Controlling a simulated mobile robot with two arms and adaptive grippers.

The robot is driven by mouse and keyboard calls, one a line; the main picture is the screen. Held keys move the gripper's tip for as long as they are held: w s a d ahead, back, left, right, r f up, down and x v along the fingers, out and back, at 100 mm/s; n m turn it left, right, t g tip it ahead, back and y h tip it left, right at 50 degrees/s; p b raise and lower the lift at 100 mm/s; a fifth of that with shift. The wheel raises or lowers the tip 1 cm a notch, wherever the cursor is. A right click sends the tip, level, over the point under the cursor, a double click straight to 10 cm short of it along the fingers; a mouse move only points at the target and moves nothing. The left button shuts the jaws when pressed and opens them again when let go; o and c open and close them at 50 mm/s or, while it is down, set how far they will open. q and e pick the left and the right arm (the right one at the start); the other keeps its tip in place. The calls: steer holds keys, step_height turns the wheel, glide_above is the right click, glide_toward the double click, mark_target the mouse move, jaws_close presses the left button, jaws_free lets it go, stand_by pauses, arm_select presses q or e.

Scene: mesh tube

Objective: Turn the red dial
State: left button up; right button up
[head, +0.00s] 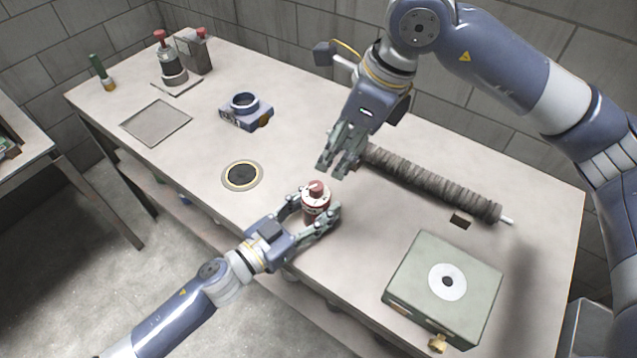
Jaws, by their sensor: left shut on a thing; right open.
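The red dial (316,188) sits on top of a small red and white cylinder (316,204) near the table's front edge. My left gripper (322,216) is shut around the body of this cylinder, with the dial above its fingers. The cylinder looks upright; whether it touches the table is hidden by the fingers. My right gripper (338,170) is open and empty, pointing down just above and to the right of the dial in the picture, apart from it.
A ribbed mesh tube (430,184) lies right of my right gripper. A green box (440,285) stands at the front right. A blue ring-topped block (245,111), a round dark inset (242,176), a square plate (156,121) and red-capped containers (168,60) occupy the left side.

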mark_target(317, 185)
steer(key=a+f+n+g, duration=0.1)
steer(key=f+n, duration=0.2)
steer(key=a+f+n+g, duration=0.1)
steer(key=f+n, duration=0.1)
steer(key=f, duration=0.1)
steer(key=w+a+f+n, duration=0.1)
steer(key=f+n, duration=0.2)
steer(key=shift+a+f+n+g+y, duration=0.2)
steer(key=shift+n+g+y, duration=0.1)
steer(key=shift+g+y, duration=0.1)
stand_by(0.4)
steer(key=shift+c, duration=0.5)
jaws_close()
